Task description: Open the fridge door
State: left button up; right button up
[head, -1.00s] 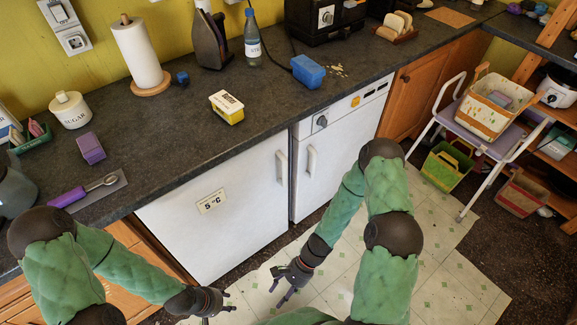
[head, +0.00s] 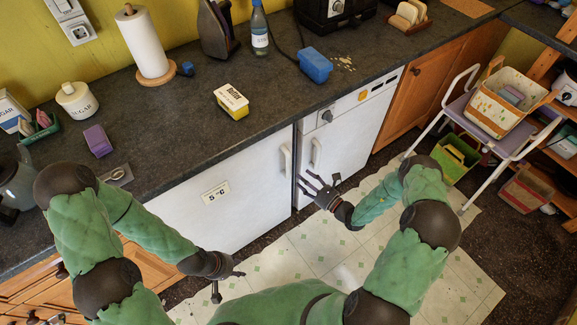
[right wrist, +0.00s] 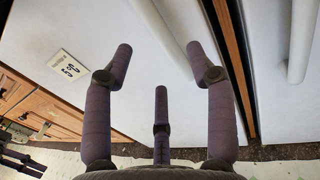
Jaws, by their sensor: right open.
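The fridge (head: 195,215) is a white front under the counter with a "5 °C" label. Its door looks closed against the frame. Its white vertical handle (head: 286,162) is at the door's upper right edge. My right gripper (head: 312,185) is open and empty, fingers spread, just in front of the gap right of the fridge door and below the handle. In the right wrist view the fridge handle (right wrist: 160,32) lies beyond the fingers, apart from them. My left gripper (head: 228,283) is low in front of the fridge door, fingers apart and empty.
A white appliance (head: 352,135) with its own handle (head: 315,152) stands right of the fridge, across a narrow dark gap. The tiled floor (head: 320,255) in front is clear. The counter (head: 190,120) overhangs above.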

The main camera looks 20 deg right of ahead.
aim_at(289, 168)
jog(key=b+x, duration=0.2)
jog(key=x, duration=0.7)
jog(key=shift+s, duration=0.1)
grip_shut()
